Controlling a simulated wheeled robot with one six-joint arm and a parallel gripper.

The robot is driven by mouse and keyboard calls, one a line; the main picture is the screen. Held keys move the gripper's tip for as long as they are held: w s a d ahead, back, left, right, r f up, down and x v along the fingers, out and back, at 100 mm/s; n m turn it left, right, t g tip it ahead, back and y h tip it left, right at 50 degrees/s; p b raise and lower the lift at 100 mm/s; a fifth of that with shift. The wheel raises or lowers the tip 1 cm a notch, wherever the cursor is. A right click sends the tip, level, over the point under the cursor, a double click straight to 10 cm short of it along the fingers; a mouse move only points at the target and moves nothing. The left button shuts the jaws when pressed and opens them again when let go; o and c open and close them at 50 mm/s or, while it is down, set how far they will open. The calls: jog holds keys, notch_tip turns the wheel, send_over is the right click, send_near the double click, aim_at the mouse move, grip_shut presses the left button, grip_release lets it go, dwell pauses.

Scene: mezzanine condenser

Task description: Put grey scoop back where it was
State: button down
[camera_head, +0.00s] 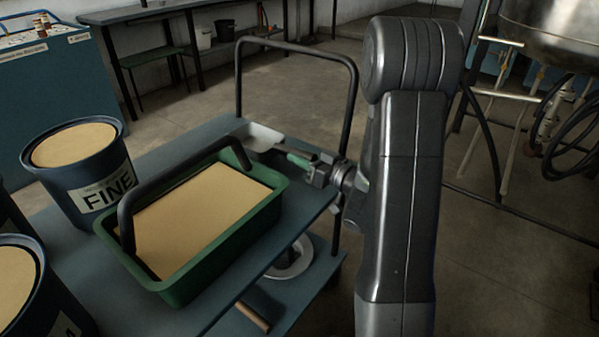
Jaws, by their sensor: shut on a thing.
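The grey scoop (259,138) has a pale grey metal pan and a green grip near my gripper. My gripper (309,167) is shut on its handle end, with the pan pointing left. The scoop is over or at the far right corner of the blue cart top, beyond the green tray (180,289). I cannot tell whether the pan touches the cart. The tray is filled with tan powder and has a dark handle arching over it. The handle's far end stands close to the pan.
A blue tub labelled FINE (87,173) and other tubs of tan material stand left on the cart (195,138). The cart's black push rail (353,95) rises behind my gripper. A lower shelf holds a round metal thing (291,259). Open floor lies beyond.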

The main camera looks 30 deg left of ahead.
jog(key=shift+f+b, duration=0.55)
jog(key=shift+f, duration=1.1)
jog(key=shift+f, duration=0.2)
jog(key=c, duration=1.1)
grip_release()
jog(key=shift+r, duration=0.2)
jog(key=shift+d, duration=0.25)
jog(key=d, duration=0.3)
jog(key=s+d+p, duration=0.1)
jog(key=d, duration=0.3)
jog(key=d+p, duration=0.1)
jog(key=d, duration=0.3)
jog(key=shift+s+d+f, duration=0.1)
jog(key=shift+s+d, duration=0.1)
